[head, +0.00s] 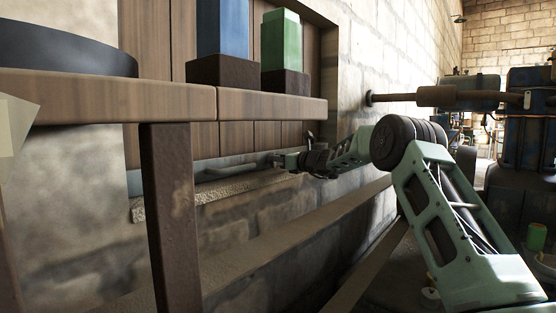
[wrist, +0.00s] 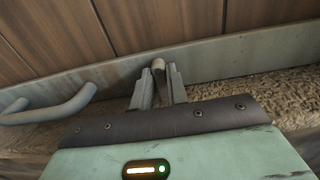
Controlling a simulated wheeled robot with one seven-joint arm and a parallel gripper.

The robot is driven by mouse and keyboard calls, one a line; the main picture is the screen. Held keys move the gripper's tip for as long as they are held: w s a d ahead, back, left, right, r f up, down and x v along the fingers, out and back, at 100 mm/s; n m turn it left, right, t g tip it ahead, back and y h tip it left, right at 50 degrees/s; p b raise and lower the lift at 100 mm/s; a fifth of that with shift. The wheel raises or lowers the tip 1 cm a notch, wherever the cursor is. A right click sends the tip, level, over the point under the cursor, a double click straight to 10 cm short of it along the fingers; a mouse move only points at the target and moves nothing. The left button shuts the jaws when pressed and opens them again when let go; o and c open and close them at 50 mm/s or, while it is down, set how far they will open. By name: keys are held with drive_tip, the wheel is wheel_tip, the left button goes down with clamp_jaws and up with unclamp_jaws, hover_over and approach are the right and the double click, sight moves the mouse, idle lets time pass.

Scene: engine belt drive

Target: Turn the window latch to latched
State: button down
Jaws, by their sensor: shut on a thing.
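The window (head: 262,138) has wooden panels and a pale grey lower rail, which also shows in the wrist view (wrist: 225,58). In the wrist view a small rounded, brownish piece (wrist: 158,66), which looks like the window latch, stands against the rail. My gripper (wrist: 159,80) is shut on it, one finger on each side. Most of the latch is hidden between the fingers, so I cannot tell its angle. In the head view my gripper (head: 277,159) is small, at the rail below the wooden shelf.
A curved grey handle (wrist: 50,108) sits on the rail to the left of my gripper. A rough stone sill (wrist: 285,95) runs below. A wooden shelf (head: 265,105) bears a blue block (head: 222,28) and a green block (head: 281,42). Its dark leg (head: 170,210) stands in front.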

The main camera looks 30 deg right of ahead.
drive_tip(key=shift+f+n+b, duration=0.15)
drive_tip(key=shift+n+b, duration=0.15)
drive_tip(key=shift+b, duration=0.15)
drive_tip(key=n+b, duration=0.1)
drive_tip(key=b, duration=0.1)
drive_tip(key=n+b, duration=0.1)
drive_tip(key=n, duration=0.1)
drive_tip(key=shift+s+a+f+b, duration=0.1)
drive_tip(key=shift+a+f+b, duration=0.05)
drive_tip(key=shift+b, duration=0.2)
drive_tip(key=n+b, duration=0.1)
drive_tip(key=b, duration=0.1)
drive_tip(key=n+b, duration=0.3)
drive_tip(key=n, duration=0.1)
drive_tip(key=shift+a+f+b, duration=0.15)
drive_tip(key=shift+a+b, duration=0.1)
drive_tip(key=shift+b, duration=0.15)
drive_tip(key=n+b, duration=0.2)
drive_tip(key=n, duration=0.1)
drive_tip(key=n+b, duration=0.2)
drive_tip(key=shift+s+a+f+n+b, duration=0.1)
drive_tip(key=shift+f+n+b, duration=0.1)
drive_tip(key=shift+n+b, duration=1.25)
drive_tip(key=shift+n, duration=0.55)
drive_tip(key=shift+a+n, duration=0.1)
drive_tip(key=shift+n, duration=0.2)
drive_tip(key=c, duration=1.4)
unclamp_jaws()
